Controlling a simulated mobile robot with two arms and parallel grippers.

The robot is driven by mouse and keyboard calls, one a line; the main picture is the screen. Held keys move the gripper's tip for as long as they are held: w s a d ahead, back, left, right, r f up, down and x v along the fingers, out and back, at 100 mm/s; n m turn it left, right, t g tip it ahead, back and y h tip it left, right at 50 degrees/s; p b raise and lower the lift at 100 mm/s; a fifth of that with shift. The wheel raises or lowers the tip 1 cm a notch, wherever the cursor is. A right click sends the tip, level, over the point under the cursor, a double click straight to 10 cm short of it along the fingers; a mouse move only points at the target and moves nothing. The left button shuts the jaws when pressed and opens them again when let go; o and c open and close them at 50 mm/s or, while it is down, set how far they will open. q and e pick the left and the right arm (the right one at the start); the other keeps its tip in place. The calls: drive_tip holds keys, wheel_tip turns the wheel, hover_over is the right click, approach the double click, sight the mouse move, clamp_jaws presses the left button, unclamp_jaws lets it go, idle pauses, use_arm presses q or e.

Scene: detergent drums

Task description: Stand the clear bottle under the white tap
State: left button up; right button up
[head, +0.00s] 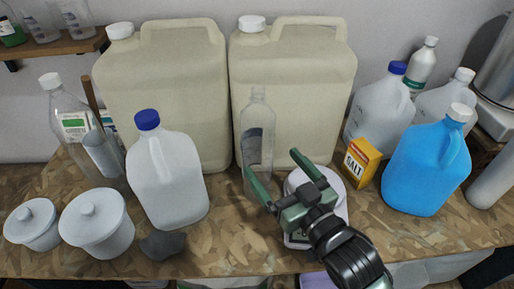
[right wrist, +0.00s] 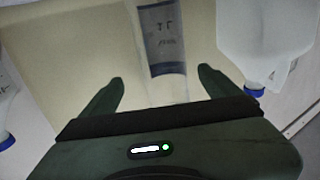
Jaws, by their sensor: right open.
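The clear bottle (head: 257,140) stands upright on the patterned counter, in front of the gap between two large cream drums. It has a dark label band and also shows in the right wrist view (right wrist: 162,25). My right gripper (head: 273,166) is open at the bottle's near right side, and one finger overlaps the bottle in the head view. In the right wrist view the bottle lies between the lines of the open fingers (right wrist: 160,76); I cannot tell whether they touch it. I cannot make out a white tap. My left gripper is not in view.
The left drum (head: 165,85) and right drum (head: 295,85) fill the back. A blue-capped jug (head: 168,180) stands left of the bottle. A white scale (head: 335,190) lies under my right gripper, beside a yellow salt box (head: 360,163). A blue jug (head: 425,165) stands further right.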

sight(266, 156)
drive_tip(key=shift+w+f, duration=0.1)
drive_tip(key=shift+w, duration=0.15)
drive_tip(key=w+a+p, duration=0.1)
drive_tip(key=w+a+r+p, duration=0.1)
drive_tip(key=w, duration=0.1)
drive_tip(key=shift+a, duration=0.15)
drive_tip(key=p+x, duration=0.1)
drive_tip(key=x, duration=0.1)
drive_tip(key=shift+w+a, duration=0.15)
drive_tip(key=shift+w, duration=0.1)
drive_tip(key=shift+w+a+f, duration=0.15)
drive_tip(key=shift+w, duration=0.1)
drive_tip(key=shift+c, duration=0.3)
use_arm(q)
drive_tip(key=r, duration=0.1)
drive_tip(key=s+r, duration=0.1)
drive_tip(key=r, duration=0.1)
use_arm(e)
drive_tip(key=c, duration=1.5)
